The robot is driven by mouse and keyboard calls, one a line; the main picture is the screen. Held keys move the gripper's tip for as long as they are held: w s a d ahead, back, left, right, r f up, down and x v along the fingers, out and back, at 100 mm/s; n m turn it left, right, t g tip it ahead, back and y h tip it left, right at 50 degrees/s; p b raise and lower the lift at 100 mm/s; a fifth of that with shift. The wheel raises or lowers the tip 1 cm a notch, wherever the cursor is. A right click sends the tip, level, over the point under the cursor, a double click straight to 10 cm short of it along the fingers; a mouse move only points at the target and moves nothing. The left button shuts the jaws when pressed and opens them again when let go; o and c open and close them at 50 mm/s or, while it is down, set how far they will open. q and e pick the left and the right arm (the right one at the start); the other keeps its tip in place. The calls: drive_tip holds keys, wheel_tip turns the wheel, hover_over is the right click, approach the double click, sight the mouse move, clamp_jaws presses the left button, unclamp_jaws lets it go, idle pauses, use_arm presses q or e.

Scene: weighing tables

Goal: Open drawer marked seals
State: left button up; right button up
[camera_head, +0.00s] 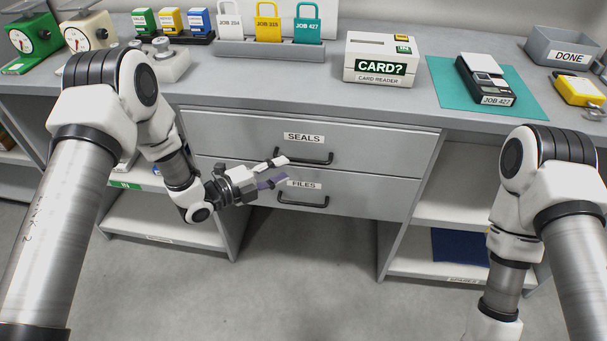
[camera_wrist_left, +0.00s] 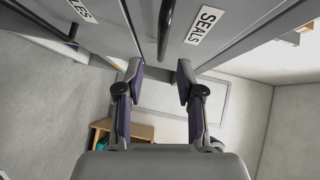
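The drawer marked SEALS (camera_head: 375,150) is the upper of two drawers under the counter, and its front looks shut. Its dark bar handle (camera_head: 303,157) sits below the label; the handle also shows in the left wrist view (camera_wrist_left: 165,28). My left gripper (camera_head: 280,171) is open and empty in front of the drawers, near the left end of the SEALS handle. In the left wrist view my left gripper (camera_wrist_left: 160,78) has its fingers well apart, with the handle not clearly between them. My right arm reaches down at the right; its gripper is out of view.
The FILES drawer (camera_head: 365,195) with its own handle (camera_head: 303,201) is just below and looks shut. Open shelves (camera_head: 450,200) flank the drawers. A card reader (camera_head: 381,58), padlock rack (camera_head: 270,49) and teal mat (camera_head: 440,75) are on the counter. The floor in front is clear.

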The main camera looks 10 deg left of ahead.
sight(301, 162)
use_arm(q)
drive_tip(key=x, duration=0.7)
drive_tip(key=shift+w+d+r, duration=0.1)
drive_tip(key=shift+w+d, duration=0.05)
drive_tip(key=shift+d, duration=0.1)
clamp_jaws()
